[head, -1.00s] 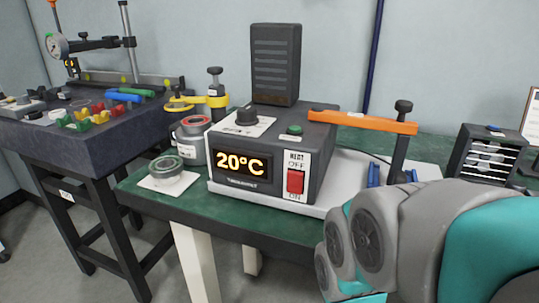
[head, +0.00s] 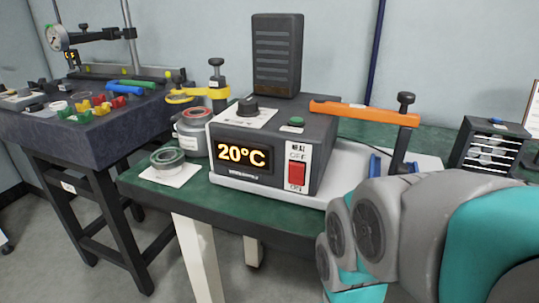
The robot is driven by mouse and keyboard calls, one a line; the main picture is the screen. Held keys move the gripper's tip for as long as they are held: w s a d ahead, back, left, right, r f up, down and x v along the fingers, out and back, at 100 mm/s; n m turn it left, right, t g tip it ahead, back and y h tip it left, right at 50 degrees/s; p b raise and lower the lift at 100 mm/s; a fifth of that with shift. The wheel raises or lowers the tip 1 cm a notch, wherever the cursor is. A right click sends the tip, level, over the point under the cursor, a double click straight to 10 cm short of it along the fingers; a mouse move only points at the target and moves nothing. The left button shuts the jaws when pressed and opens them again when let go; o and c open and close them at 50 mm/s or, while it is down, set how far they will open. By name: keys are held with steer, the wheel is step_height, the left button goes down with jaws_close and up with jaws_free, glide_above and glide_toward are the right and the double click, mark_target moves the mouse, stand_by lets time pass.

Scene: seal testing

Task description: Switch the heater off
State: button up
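The heater (head: 262,143) is a dark grey box with a lit orange display (head: 241,154) reading 20°C. A red rocker switch (head: 297,174) sits on its front at the right, with OFF above it and ON below it. I cannot tell which end of the rocker is pressed in. A black knob (head: 248,105) and a green button (head: 296,121) are on the top. My arm fills the lower right, in front of the bench and apart from the switch. My gripper is not in view.
An orange bar (head: 362,112) with a black post reaches right from the heater. A tin (head: 194,137) and a ring on a white card (head: 171,175) stand left. A dark granite table (head: 60,140) is farther left. A small rack (head: 487,147) stands right.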

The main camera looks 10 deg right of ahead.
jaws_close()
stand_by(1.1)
